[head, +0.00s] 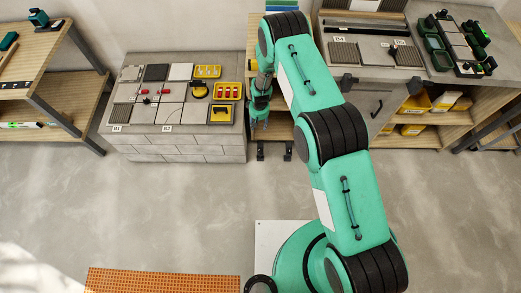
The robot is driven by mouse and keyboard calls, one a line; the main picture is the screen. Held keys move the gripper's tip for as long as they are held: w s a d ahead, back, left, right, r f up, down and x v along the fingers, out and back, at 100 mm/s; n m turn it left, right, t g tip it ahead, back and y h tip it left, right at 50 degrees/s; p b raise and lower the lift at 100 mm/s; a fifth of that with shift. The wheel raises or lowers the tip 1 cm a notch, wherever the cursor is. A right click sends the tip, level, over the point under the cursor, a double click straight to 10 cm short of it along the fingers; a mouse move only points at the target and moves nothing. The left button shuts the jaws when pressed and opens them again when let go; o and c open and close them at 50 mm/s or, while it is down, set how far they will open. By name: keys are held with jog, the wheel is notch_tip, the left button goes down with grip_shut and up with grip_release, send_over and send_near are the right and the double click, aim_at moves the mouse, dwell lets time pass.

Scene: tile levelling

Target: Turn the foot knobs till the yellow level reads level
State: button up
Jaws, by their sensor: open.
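My gripper (258,126) hangs at the end of my folded arm, fingers down and small in the view, right of the grey block bench (190,142). It looks open and empty, and apart from the things on the bench. No yellow level can be picked out for certain. At the upper right, a dark frame (466,68) carries grey tiles, dark green blocks and small dark round parts. I cannot tell whether these are foot knobs. A slim light bar with green marks (20,125) lies on the left shelf; its kind is unclear.
The block bench holds grey tiles, small red pieces and yellow trays (228,90). A wooden rack (62,100) stands left. A grey-topped counter (375,55) with yellow bins (414,103) below stands right. An orange perforated mat (160,281) lies in front. The grey floor between is clear.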

aim_at(261, 150)
notch_tip(261, 150, down, 22)
jog(key=w+n+b, duration=0.2)
jog(key=n+b, duration=0.2)
jog(key=shift+w+d+n+g, duration=0.15)
jog(key=shift+d+n+g, duration=0.15)
jog(key=shift+d, duration=0.15)
jog(key=shift+b, duration=0.3)
jog(key=shift+f+b, duration=1.8)
jog(key=shift+f, duration=5.05)
jog(key=shift+c, duration=0.2)
jog(key=c, duration=1.1)
